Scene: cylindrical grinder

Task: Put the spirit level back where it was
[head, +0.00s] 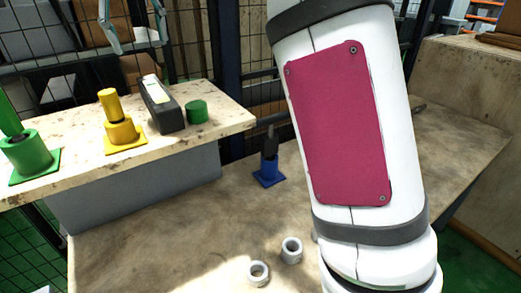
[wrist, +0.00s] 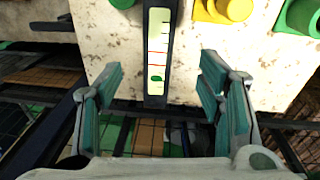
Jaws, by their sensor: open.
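The spirit level (head: 166,113) is a dark grey bar with a pale label on top. It lies on the raised speckled shelf (head: 222,118), between the yellow holder and a green cylinder. In the wrist view the spirit level (wrist: 154,95) runs upright in the picture, its near end at the shelf edge. My gripper (wrist: 162,75) is open and empty; its two teal-padded fingers appear on either side of the level's near end, with gaps on both sides. In the head view my gripper (head: 137,42) is at the top, beyond the shelf. Contact with the level is not visible.
On the shelf are a yellow holder (head: 122,136), a green holder (head: 30,155) and a green cylinder (head: 197,111). A blue holder (head: 268,170) and two pale rings (head: 291,250) (head: 258,273) are on the lower table. A wire fence (head: 75,50) stands behind.

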